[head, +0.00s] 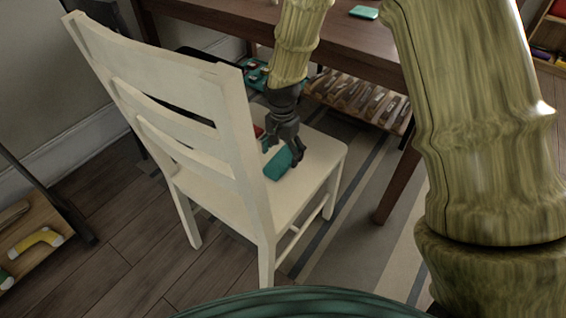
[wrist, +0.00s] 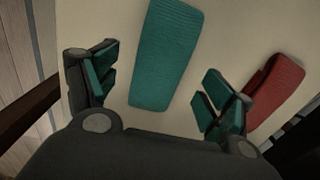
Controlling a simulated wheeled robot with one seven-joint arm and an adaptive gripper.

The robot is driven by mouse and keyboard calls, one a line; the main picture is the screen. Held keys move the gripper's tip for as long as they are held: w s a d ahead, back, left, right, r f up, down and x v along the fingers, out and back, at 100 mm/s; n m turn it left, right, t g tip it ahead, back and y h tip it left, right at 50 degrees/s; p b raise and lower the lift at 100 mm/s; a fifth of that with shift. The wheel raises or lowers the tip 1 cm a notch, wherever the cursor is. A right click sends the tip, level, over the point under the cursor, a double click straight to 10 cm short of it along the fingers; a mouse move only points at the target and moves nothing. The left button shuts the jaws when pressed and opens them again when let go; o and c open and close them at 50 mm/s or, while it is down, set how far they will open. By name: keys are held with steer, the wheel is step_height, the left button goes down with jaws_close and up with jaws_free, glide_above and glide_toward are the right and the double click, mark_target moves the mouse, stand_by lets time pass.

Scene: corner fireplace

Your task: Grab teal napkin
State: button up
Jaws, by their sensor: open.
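The teal napkin (head: 278,163) lies on the seat of the white chair (head: 312,158). In the wrist view the napkin (wrist: 166,55) is a ribbed teal rectangle, ahead of the space between my fingers. My gripper (head: 284,150) is over the seat, pointing down at the napkin and partly covering it in the head view. In the wrist view my gripper (wrist: 158,95) has its teal-padded fingers spread wide with nothing between them. I cannot tell the exact height of the fingertips above the seat.
A red folded cloth (wrist: 275,92) lies on the seat, right of the napkin and close to my right finger. The chair's slatted back (head: 165,100) rises left of my gripper. A wooden table (head: 345,40) with a lower slatted shelf (head: 355,98) stands behind.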

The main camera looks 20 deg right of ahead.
step_height(320, 180, down, 2)
steer(key=shift+f, duration=0.1)
steer(key=shift+c, duration=0.2)
steer(key=c, duration=1)
